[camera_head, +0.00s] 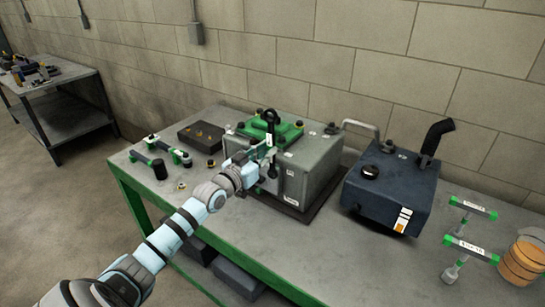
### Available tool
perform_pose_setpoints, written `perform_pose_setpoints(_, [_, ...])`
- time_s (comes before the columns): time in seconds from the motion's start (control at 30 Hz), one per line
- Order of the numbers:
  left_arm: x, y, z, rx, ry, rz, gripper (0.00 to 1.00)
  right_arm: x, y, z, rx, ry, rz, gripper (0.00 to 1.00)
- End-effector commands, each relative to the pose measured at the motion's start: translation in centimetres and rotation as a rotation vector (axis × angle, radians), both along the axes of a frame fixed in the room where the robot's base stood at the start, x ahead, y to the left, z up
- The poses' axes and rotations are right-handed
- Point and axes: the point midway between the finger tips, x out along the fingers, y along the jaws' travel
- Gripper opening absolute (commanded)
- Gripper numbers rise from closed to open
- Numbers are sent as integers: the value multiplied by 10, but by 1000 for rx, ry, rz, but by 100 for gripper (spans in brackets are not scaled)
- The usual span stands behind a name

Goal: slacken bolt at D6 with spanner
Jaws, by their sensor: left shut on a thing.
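A grey engine block (312,172) stands on the bench with a green part (290,132) on its top. My left gripper (264,167) is at the block's front left side, shut on a dark upright tool (271,117) that looks like the spanner. The tool has a dark ring-shaped upper end and a pale label, and stands up in front of the green part. Its lower end is partly hidden by the gripper, so I cannot tell whether it touches a bolt. Small bolt heads show on the block, but no D6 mark is readable. My right gripper is not in view.
A dark blue tank (390,192) with a black pipe stands right of the block. Green-handled T-tools (462,246) and an orange container (521,262) are at the right. Green-handled tools (146,160) and a dark tray (201,136) lie left. The bench front (330,262) is clear.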

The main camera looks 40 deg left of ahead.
Motion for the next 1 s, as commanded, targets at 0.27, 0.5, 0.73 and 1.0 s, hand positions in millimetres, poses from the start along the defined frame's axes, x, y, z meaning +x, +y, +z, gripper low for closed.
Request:
perform_pose_setpoints(0.27, [0, 8, -3, -75, -5, 1, 0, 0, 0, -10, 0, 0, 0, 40])
perform_pose_setpoints(0.5, [-1, 29, -6, -298, -8, -1, 0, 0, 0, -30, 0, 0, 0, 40])
perform_pose_setpoints(0.73, [-3, 29, -3, -295, -7, 1, 0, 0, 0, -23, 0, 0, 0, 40])
perform_pose_setpoints(1.0, [-18, 23, 1, -258, -6, -1, 0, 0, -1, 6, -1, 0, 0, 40])
